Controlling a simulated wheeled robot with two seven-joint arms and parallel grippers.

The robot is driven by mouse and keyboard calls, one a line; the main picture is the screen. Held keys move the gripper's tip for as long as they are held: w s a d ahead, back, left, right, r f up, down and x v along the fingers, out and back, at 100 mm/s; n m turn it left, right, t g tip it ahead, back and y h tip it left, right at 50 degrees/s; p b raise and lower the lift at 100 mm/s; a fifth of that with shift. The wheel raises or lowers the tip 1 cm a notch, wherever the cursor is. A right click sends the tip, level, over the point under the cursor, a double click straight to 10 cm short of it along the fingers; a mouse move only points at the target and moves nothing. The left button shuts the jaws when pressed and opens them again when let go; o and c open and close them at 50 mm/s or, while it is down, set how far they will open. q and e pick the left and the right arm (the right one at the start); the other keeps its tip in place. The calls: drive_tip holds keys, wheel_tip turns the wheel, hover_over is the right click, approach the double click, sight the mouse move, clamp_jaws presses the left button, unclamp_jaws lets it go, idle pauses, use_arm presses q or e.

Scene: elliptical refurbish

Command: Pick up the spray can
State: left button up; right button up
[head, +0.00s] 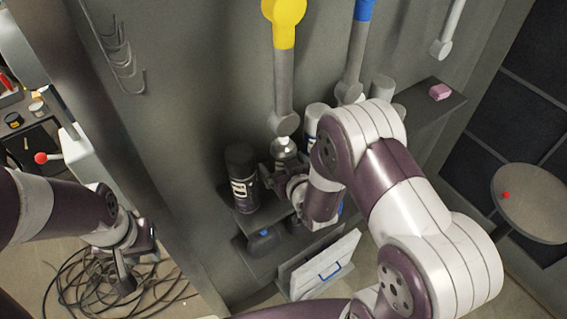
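A dark can with a white label (242,178) stands upright at the left end of the wall shelf. It looks like a spray can. A silver-topped object (284,148) is just right of it, partly hidden by my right gripper (272,172). My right gripper is at the shelf, right of the dark can; its fingers are small and partly hidden, so I cannot tell whether it holds anything. My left gripper (138,262) hangs low at the left, far from the shelf, with its fingers apart and nothing visible between them.
Another can (316,118) stands behind my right arm. A pink block (440,92) lies on the shelf's right part. A lower shelf holds a dark container (263,241). Cables (75,285) lie on the floor; a round stool (535,205) is right.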

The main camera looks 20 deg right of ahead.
drive_tip(key=shift+c, duration=0.3)
drive_tip(key=shift+w, duration=0.1)
drive_tip(key=c, duration=1)
drive_tip(key=shift+c, duration=0.5)
drive_tip(key=shift+r, duration=0.1)
